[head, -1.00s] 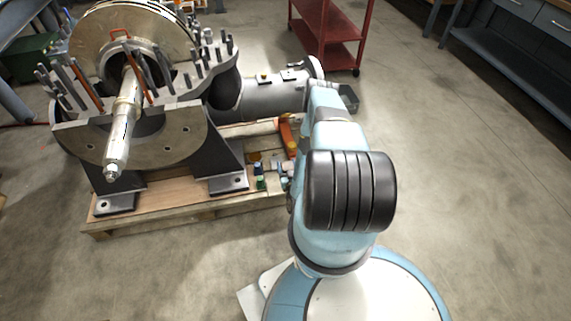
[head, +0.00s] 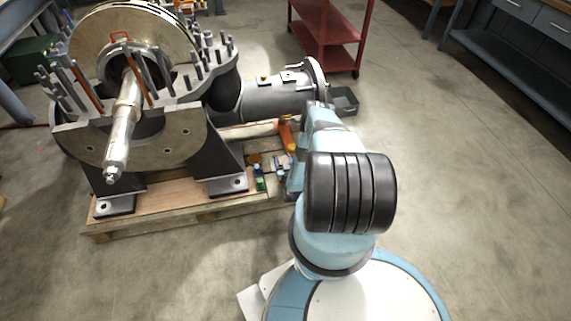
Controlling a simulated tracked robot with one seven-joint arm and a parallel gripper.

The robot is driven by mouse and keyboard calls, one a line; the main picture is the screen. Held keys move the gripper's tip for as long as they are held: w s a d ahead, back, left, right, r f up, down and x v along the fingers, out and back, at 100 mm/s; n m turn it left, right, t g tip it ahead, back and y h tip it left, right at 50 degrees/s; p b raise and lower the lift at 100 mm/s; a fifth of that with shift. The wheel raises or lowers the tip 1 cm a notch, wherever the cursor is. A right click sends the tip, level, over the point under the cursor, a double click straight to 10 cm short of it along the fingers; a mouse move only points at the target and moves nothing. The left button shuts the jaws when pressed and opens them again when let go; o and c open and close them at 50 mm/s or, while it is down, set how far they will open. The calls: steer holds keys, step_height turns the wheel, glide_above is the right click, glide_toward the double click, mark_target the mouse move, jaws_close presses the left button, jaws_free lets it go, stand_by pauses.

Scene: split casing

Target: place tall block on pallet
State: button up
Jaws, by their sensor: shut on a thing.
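The wooden pallet (head: 165,194) lies on the floor at left centre in the head view, under the split casing. My gripper is hidden behind my own arm, so I cannot see its jaws or anything in them. I cannot make out a tall block for certain. Several small items stand on the pallet's right part beside my arm, among them a green one (head: 260,184) and an orange piece (head: 285,133). My arm hides the pallet's right end.
The grey casing (head: 130,145) with upright studs and a shaft fills the left, its pipe (head: 275,98) reaching right above the pallet. A dark tray (head: 344,101) lies beyond my arm. A red cart (head: 335,45) stands behind. The floor on the right is clear.

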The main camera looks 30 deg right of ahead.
steer(key=shift+f, duration=1.4)
steer(key=o, duration=1.6)
steer(key=shift+f, duration=0.1)
steer(key=shift+o, duration=0.2)
